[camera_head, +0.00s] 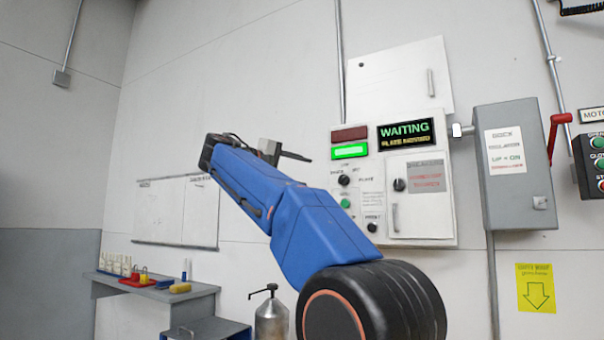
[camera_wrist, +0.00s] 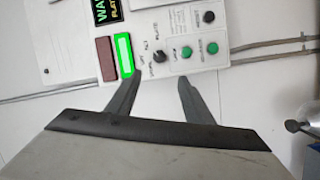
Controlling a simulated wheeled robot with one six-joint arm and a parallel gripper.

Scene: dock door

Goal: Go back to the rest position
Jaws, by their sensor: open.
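My gripper (camera_head: 292,155) is at the end of my blue arm, raised in front of the wall to the left of the control panel (camera_head: 448,233). In the wrist view, its two dark fingers (camera_wrist: 160,92) are spread apart with nothing between them. The panel's lit green lamp (camera_wrist: 124,55), a dark red lamp (camera_wrist: 107,58), a black selector knob (camera_wrist: 159,56) and green buttons (camera_wrist: 187,52) lie beyond the fingertips. In the head view, the display (camera_head: 405,133) reads WAITING. The fingers appear apart from the panel.
A grey switch box (camera_head: 512,200) with a red lever (camera_head: 556,130) is right of the panel. A workbench (camera_head: 200,298) with padlocks and small items stands at lower left. A metal pump bottle (camera_head: 271,318) stands low beside my arm.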

